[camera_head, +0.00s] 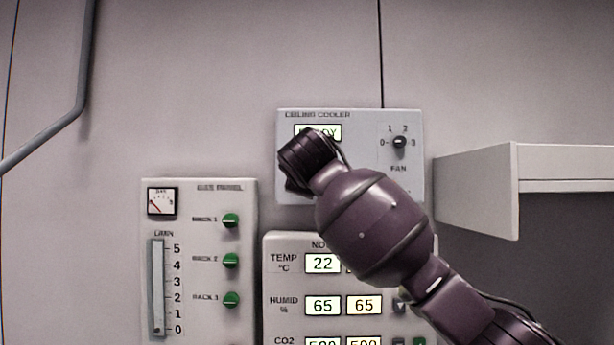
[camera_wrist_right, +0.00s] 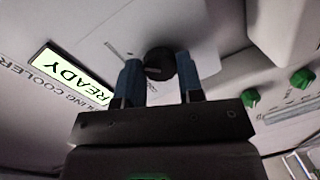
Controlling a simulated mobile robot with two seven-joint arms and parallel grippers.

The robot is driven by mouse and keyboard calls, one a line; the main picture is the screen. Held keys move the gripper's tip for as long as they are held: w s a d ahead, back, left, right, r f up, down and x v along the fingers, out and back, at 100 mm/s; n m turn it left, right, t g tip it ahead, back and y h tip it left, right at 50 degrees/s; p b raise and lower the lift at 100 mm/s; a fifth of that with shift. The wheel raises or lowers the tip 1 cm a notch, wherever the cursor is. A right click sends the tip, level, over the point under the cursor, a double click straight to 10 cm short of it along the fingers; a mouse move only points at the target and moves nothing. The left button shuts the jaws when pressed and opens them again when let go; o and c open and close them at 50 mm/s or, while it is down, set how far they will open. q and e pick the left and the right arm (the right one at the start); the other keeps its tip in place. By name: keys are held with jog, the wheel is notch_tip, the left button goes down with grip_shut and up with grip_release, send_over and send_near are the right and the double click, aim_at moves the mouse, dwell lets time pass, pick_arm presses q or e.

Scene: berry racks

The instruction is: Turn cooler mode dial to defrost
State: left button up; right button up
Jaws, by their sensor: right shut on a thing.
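The ceiling cooler panel (camera_head: 350,115) is on the wall in the head view, with its lit display (camera_head: 331,132) partly covered by my right arm. In the right wrist view the display (camera_wrist_right: 72,75) reads READY. The black mode dial (camera_wrist_right: 160,61) sits between the blue-padded fingers of my right gripper (camera_wrist_right: 159,78), which is shut on it. I cannot tell which mode the dial points to. In the head view my right wrist hides the dial, and the right gripper's fingertips do not show clearly. My left gripper is in neither view.
The fan dial (camera_head: 399,143) is at the right of the cooler panel. Below are a gas panel (camera_head: 190,190) with green knobs and a climate panel (camera_head: 285,240) with readouts. A pale shelf (camera_head: 480,190) juts out at the right; a grey pipe (camera_head: 83,60) runs at the left.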

jog(key=o, duration=0.9)
jog(key=shift+s, duration=0.1)
jog(key=s, duration=0.3)
jog(key=s+r+b, duration=0.1)
jog(key=s, duration=0.3)
jog(key=s+b, duration=0.1)
jog(key=s, duration=0.2)
jog(key=shift+s+r, duration=0.15)
jog(key=shift+s, duration=0.15)
